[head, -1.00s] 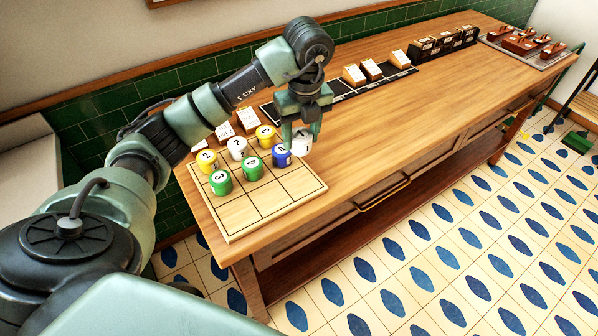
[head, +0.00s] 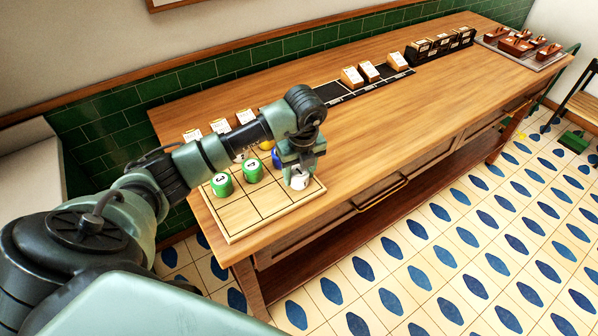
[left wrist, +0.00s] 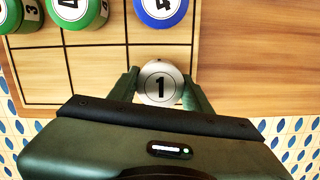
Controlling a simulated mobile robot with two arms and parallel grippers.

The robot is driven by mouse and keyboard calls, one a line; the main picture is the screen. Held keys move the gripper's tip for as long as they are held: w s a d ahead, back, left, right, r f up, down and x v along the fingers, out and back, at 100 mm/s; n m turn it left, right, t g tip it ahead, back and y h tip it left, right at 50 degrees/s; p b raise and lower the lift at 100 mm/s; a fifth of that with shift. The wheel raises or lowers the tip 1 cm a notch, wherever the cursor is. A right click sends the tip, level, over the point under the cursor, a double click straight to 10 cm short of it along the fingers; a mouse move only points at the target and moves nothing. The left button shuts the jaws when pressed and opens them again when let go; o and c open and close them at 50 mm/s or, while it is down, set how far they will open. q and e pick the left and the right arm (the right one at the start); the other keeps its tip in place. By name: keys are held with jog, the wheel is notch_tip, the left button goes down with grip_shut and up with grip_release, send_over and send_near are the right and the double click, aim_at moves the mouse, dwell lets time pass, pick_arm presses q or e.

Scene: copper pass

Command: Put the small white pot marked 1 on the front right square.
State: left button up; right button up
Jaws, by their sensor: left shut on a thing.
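The small white pot marked 1 (head: 299,182) is between the fingers of my left gripper (head: 299,176). In the left wrist view the pot (left wrist: 160,82) shows its 1 upward, with one finger on each side. It is at the front right square of the wooden grid board (head: 238,222). It looks low and upright; whether its base touches the board I cannot tell. My right gripper is not in view.
Two green pots (head: 222,185) (head: 252,169) and a blue pot (head: 277,159) stand on the board's middle row. My left arm largely hides the pots behind. Cards (head: 245,116) stand behind the board. The front row's other squares are clear.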

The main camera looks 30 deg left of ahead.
aim_at(301, 174)
pick_arm(q)
jog(key=o, duration=1.5)
jog(key=shift+f, duration=0.1)
jog(key=shift+r, duration=0.45)
jog(key=r, duration=0.2)
jog(key=r+b, duration=0.1)
jog(key=r, duration=0.1)
jog(key=r+b, duration=0.1)
jog(key=r, duration=0.1)
jog(key=shift+s+d+r, duration=0.15)
jog(key=shift+d+r, duration=0.2)
jog(key=shift+d, duration=0.05)
jog(key=shift+s+d+r, duration=0.15)
jog(key=shift+r, duration=1.05)
jog(key=shift+s+d+r, duration=0.1)
jog(key=shift+r, duration=1.05)
